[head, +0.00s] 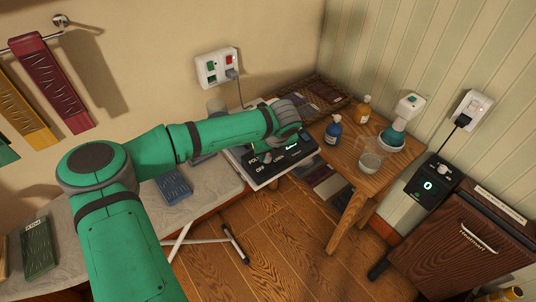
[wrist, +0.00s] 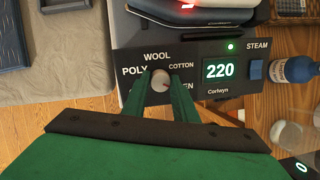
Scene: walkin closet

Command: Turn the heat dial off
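The heat dial (wrist: 160,82) is a pale round knob on a black control panel (wrist: 212,92) in the wrist view. WOOL, POLY and COTTON are printed around it, and a partly hidden label ends in EN. The panel's display reads 220 and a green light is lit. My gripper (wrist: 161,75) has its two green fingers on either side of the dial, their tips close to it. I cannot tell whether they touch it. In the head view, the panel (head: 292,152) also shows an OFF label; my wrist hides part of it.
A wooden side table (head: 350,165) stands to the right with a blue bottle (head: 333,128), an amber bottle (head: 362,108) and a glass (head: 370,160). A blue folded item (head: 174,186) lies on the ironing board (head: 218,180) left of the panel. A cabinet (head: 465,240) stands at the far right.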

